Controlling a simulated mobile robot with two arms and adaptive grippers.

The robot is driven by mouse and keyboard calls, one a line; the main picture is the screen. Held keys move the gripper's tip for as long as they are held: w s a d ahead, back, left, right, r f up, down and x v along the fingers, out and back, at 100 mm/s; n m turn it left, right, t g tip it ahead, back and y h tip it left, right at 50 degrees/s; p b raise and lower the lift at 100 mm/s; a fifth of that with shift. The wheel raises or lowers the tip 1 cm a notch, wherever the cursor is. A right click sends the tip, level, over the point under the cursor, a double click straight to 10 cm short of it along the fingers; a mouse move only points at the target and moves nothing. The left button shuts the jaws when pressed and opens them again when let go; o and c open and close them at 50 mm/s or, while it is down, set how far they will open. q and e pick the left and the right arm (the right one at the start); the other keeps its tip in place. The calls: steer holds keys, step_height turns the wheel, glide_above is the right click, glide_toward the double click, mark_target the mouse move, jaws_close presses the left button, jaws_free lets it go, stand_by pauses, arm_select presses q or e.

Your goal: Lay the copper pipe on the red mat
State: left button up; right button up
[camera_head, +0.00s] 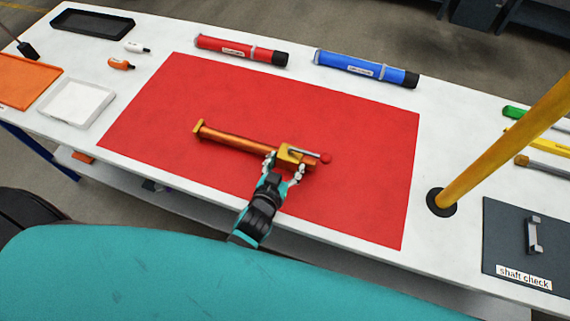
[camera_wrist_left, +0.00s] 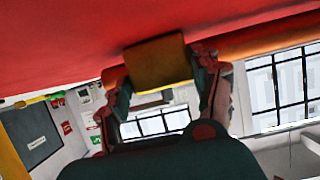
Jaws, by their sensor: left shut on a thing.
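The copper pipe (camera_head: 240,139) is over the middle of the red mat (camera_head: 360,130), with a yellow end at its left and a yellow block (camera_head: 296,154) with a small red-tipped lever near its right end. My left gripper (camera_head: 283,168) is shut on the pipe at this yellow block. In the left wrist view the block (camera_wrist_left: 158,64) sits between the two fingers, with the orange pipe (camera_wrist_left: 270,38) beside it and the mat (camera_wrist_left: 70,40) close by. I cannot tell whether the pipe touches the mat. My right gripper is not in view.
A red tube (camera_head: 240,49) and a blue tube (camera_head: 365,68) lie behind the mat. A white tray (camera_head: 76,102) and an orange tray (camera_head: 25,80) are at the left. A yellow post (camera_head: 500,135) stands at the right near a dark "shaft check" panel (camera_head: 510,235).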

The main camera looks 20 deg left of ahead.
arm_select(q)
steer(key=o, duration=1.7)
steer(key=shift+s+r, duration=0.1)
steer(key=b+v, duration=0.1)
steer(key=v, duration=1.1)
steer(key=shift+a, duration=0.1)
